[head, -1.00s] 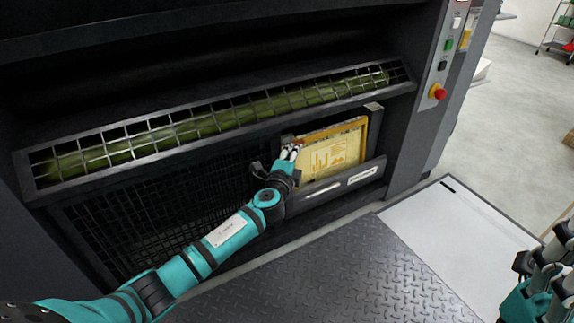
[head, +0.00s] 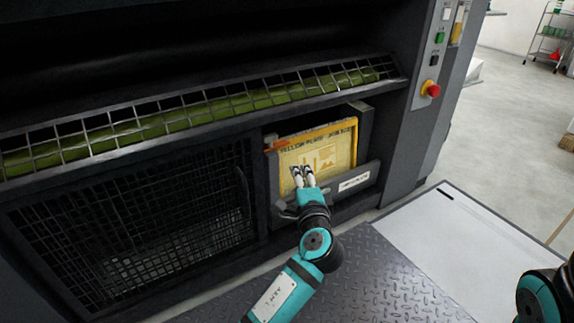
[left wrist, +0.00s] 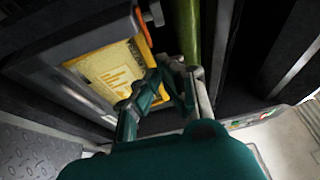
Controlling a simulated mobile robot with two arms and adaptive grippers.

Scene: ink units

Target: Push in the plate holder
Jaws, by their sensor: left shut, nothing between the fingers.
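The plate holder (head: 336,192) is a dark frame with a white label on its front lip, low in the machine's front. Its upper part appears to stand out from the opening. A yellow printed plate (head: 335,145) sits in it, and the plate also shows in the left wrist view (left wrist: 112,72). My left gripper (head: 302,174) is shut and empty, in front of the plate's lower left part. The left wrist view shows its fingers (left wrist: 172,72) beside the plate; whether they touch it I cannot tell. My right gripper is out of view.
A mesh door (head: 130,235) is left of the holder. A grid guard (head: 210,112) over a green roller runs above. A panel with a red emergency button (head: 430,89) stands at the right. A tread-plate step (head: 400,285) and white platform (head: 465,240) lie in front.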

